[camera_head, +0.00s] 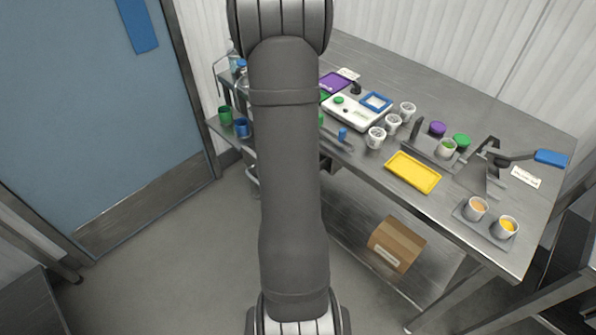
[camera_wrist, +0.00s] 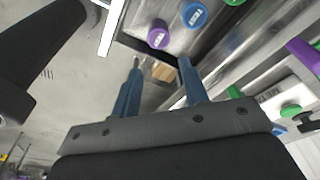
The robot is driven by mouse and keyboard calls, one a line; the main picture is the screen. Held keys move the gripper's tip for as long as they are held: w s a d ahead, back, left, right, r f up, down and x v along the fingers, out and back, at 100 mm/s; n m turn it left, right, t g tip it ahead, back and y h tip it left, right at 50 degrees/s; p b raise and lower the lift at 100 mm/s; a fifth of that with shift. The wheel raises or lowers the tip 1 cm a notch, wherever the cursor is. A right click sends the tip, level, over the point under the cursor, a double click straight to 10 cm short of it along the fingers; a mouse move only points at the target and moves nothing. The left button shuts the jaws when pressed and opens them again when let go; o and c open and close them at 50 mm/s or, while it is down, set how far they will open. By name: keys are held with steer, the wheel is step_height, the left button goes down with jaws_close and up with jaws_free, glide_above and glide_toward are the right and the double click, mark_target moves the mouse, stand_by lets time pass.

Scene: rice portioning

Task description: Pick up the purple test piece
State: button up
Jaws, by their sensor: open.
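A round purple piece with a white label (camera_wrist: 157,38) shows near the top of the wrist view, on a dark surface. It looks like the purple test piece. My gripper (camera_wrist: 160,66) is open, with its two blue fingers apart and nothing between them. The purple piece appears just past the fingertips, between their lines and apart from them. A similar blue labelled piece (camera_wrist: 194,15) is to its right, and a green one (camera_wrist: 233,2) is cut off at the top edge. In the head view my arm hides the gripper and this purple piece.
In the head view, a green piece (camera_head: 225,115) and a blue piece (camera_head: 242,128) stand on a side shelf. A cardboard box (camera_head: 396,243) sits below.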

steer(key=f, duration=0.4)
steer(key=d+f, duration=0.1)
steer(key=f, duration=0.7)
steer(key=shift+s+d+f, duration=0.1)
steer(key=shift+d+f, duration=0.05)
steer(key=shift+d, duration=0.1)
steer(key=c, duration=0.6)
